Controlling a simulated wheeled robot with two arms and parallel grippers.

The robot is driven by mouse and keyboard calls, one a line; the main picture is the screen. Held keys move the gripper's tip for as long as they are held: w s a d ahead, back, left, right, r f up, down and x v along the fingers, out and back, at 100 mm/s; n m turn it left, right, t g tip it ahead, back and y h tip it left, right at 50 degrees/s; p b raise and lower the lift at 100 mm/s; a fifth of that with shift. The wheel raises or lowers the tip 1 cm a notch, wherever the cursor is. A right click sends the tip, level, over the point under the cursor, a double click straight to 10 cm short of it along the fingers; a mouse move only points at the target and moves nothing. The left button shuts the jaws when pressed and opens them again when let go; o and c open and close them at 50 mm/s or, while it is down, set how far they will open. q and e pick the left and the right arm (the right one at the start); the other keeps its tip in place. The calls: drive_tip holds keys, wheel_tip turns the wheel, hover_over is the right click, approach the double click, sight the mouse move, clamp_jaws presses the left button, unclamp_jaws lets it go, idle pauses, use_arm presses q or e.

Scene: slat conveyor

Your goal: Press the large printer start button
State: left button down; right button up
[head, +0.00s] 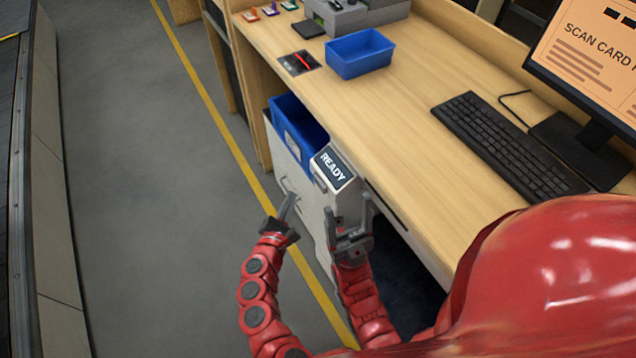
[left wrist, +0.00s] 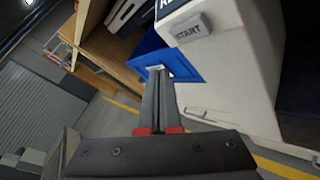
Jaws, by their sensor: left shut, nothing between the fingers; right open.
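The large printer (head: 345,200) is a pale cabinet with a dark READY screen (head: 334,168) on top, below the desk edge. In the left wrist view its grey START button (left wrist: 190,28) sticks out near the top of the pale body (left wrist: 240,75). My left gripper (head: 291,198) is shut and empty, in front of the printer's left side. In the left wrist view its closed fingertips (left wrist: 158,69) are below and left of the button, apart from it. My right gripper (head: 348,205) is open and empty, close by the printer's front; whether it touches cannot be told.
The desk (head: 400,120) holds a blue tray (head: 360,55), a keyboard (head: 510,140) and a monitor (head: 590,60). The grey floor (head: 130,150) left of the yellow line (head: 215,105) is clear.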

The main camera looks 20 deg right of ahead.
sight(314, 178)
use_arm(q)
drive_tip(key=shift+w+d+b, duration=0.2)
drive_tip(key=shift+d, duration=0.65)
drive_tip(key=shift+w+d+b, duration=0.15)
drive_tip(key=shift+d, duration=0.65)
drive_tip(key=shift+w+d+b, duration=0.2)
drive_tip(key=shift+d, duration=0.65)
drive_tip(key=shift+d, duration=0.1)
drive_tip(key=shift+d, duration=0.35)
